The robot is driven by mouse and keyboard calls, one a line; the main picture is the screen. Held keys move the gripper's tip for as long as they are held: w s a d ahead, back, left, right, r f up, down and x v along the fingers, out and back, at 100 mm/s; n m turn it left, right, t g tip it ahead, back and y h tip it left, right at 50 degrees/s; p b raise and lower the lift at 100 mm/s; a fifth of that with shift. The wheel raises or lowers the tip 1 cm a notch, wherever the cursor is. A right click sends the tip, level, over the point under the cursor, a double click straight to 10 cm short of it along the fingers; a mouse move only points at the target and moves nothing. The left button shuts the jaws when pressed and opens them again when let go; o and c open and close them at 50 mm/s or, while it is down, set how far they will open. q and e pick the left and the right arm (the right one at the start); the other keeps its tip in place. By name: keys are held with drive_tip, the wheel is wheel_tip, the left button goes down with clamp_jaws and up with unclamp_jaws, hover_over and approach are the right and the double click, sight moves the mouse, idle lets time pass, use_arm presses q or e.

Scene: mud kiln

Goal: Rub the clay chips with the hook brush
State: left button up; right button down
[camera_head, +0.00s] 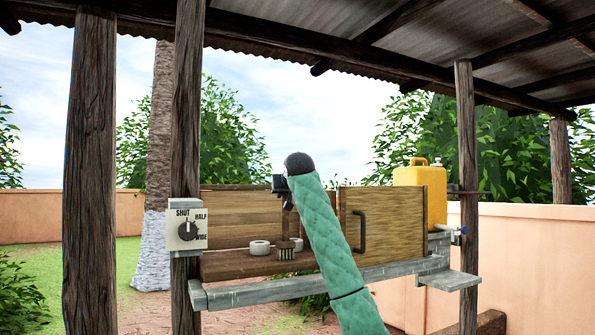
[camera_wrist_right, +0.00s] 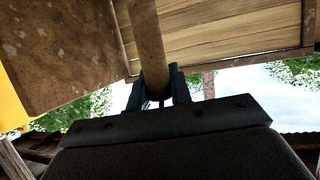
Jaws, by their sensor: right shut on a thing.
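My right gripper (camera_head: 287,186) is at the end of the green-sleeved arm, in front of the open wooden box. It is shut on the hook brush (camera_head: 285,252), which hangs upright with its bristles down, low over the box's wooden floor. I cannot tell whether the bristles touch anything. The right wrist view shows the brush's brown handle (camera_wrist_right: 149,45) between the dark fingers (camera_wrist_right: 158,90). A pale ring-shaped piece (camera_head: 260,247) sits left of the bristles and another (camera_head: 297,244) right of them, partly behind my arm. No clay chips can be made out for certain. My left gripper is out of view.
The wooden box (camera_head: 225,266) has a panel with a dark handle (camera_head: 360,232) at right. A dial plate (camera_head: 187,226) marked SHUT, HALF, WIDE is on the left post (camera_head: 187,110). A yellow can (camera_head: 420,188) with a tap (camera_head: 452,230) stands at right. A grey ledge (camera_head: 250,295) runs in front.

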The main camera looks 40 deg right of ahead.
wheel_tip(320, 180, up, 8)
drive_tip(key=d, duration=0.2)
drive_tip(key=shift+s+d, duration=0.35)
drive_tip(key=shift+d, duration=0.05)
idle(0.7)
drive_tip(key=shift+a+f, duration=0.1)
drive_tip(key=shift+a, duration=0.05)
idle(0.3)
